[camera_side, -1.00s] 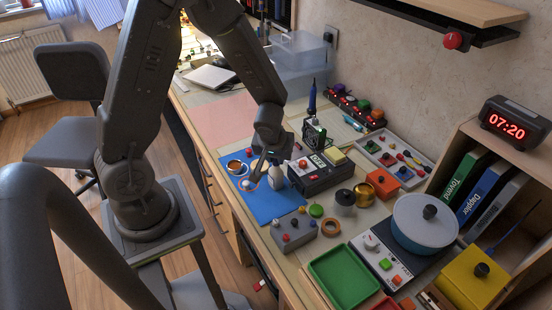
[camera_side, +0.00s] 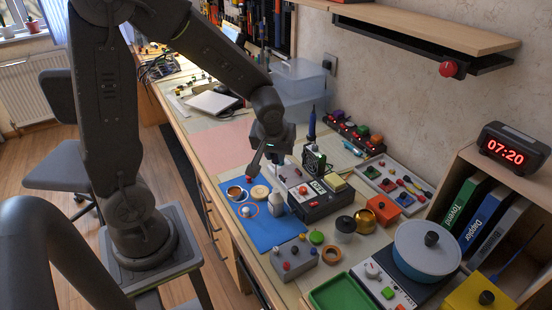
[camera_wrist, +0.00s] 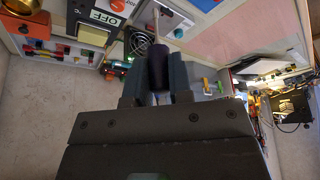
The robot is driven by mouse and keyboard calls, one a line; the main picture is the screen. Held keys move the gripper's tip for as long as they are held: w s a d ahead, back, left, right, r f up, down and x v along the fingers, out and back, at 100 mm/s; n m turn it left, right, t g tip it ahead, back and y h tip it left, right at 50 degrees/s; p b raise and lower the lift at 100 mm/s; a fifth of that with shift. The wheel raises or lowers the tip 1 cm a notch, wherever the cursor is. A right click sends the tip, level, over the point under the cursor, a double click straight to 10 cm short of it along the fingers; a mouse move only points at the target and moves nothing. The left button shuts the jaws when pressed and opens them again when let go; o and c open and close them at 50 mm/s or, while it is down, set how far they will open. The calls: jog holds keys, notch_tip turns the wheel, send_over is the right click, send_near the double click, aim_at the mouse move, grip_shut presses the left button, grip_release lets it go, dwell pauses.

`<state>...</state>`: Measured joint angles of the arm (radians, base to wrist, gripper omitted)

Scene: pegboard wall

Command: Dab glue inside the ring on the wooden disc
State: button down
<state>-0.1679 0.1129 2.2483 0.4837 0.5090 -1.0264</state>
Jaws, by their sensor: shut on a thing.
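A pale wooden disc (camera_side: 260,191) lies on the blue mat (camera_side: 268,230). Nearer on the mat is an orange ring (camera_side: 256,208) with a small white thing inside it. A brown cup (camera_side: 235,193) stands left of the disc and a pale bottle (camera_side: 279,205) right of the ring. My gripper (camera_wrist: 157,88) is shut on a dark-handled tool (camera_wrist: 158,66) with a thin pale shaft, seen in the wrist view. In the side view the gripper is above the disc. A small red spot (camera_side: 250,181) shows below it; I cannot tell if it belongs to the tool.
A black box with a display (camera_side: 318,198) stands right of the bottle. A grey button box (camera_side: 293,258) is in front of the mat. A blue-handled tool (camera_side: 312,125) stands upright behind. A pot (camera_side: 426,255) and green tray (camera_side: 345,293) are right. The pink sheet (camera_side: 222,145) is clear.

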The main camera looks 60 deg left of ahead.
jog(key=shift+s+a+f, duration=0.15)
jog(key=shift+a+f, duration=1.25)
jog(key=shift+f, duration=0.45)
jog(key=shift+s+a+f, duration=0.1)
jog(key=shift+a+f, duration=1.3)
jog(key=shift+f, duration=0.4)
jog(key=shift+s+a+f, duration=0.15)
jog(key=shift+a+f, duration=1.25)
jog(key=shift+f, duration=0.45)
jog(key=shift+f, duration=0.65)
jog(key=shift+r, duration=0.1)
jog(key=shift+r, duration=2.45)
